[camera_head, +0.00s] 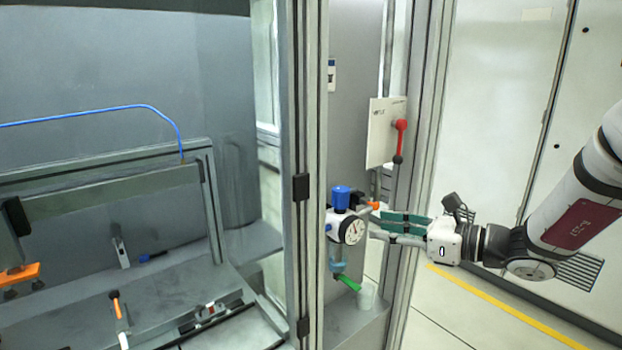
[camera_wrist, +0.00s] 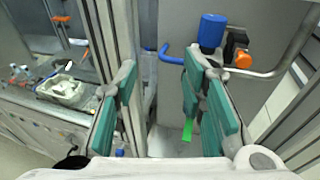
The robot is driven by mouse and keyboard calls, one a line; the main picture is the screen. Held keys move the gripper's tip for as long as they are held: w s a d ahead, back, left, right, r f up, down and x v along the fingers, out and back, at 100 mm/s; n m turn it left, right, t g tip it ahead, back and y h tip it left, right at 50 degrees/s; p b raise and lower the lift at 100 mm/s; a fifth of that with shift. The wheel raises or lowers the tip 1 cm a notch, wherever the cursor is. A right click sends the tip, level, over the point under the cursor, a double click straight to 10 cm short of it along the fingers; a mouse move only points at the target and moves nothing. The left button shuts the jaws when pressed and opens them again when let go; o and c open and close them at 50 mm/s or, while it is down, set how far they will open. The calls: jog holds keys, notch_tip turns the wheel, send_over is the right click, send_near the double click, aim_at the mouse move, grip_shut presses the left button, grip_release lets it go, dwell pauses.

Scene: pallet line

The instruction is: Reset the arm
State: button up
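My gripper (camera_head: 376,223) has green-padded fingers and reaches left from my arm at the right of the head view. In the wrist view its two fingers (camera_wrist: 160,68) stand apart with nothing between the pads, so it is open. The air regulator (camera_head: 347,228), with a blue knob, round gauge and orange tip, is just left of the fingertips in the head view. In the wrist view the blue knob (camera_wrist: 212,30) shows beyond the right finger, which partly hides the unit. I cannot tell whether the fingers touch it.
A metal frame post (camera_head: 302,120) stands left of the regulator. A white plate with a red-handled lever (camera_head: 401,138) is above the gripper. A white cup (camera_head: 366,295) sits below. White cabinet doors (camera_head: 500,100) and open floor lie to the right.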

jog(key=s+a+n+g+h, duration=0.2)
jog(key=s+a+n+g, duration=0.2)
jog(key=s+n, duration=0.4)
jog(key=s+a+n+g+h, duration=0.2)
jog(key=s+a+n+g, duration=0.3)
jog(key=s, duration=0.4)
jog(key=s+d+r+n+t+h, duration=0.4)
jog(key=s+d+n+h, duration=0.4)
jog(key=s+d+n, duration=0.2)
jog(key=n, duration=0.2)
jog(key=shift+d+n+h, duration=0.3)
jog(key=shift+d, duration=0.1)
jog(key=shift+a, duration=0.1)
jog(key=shift+c, duration=0.6)
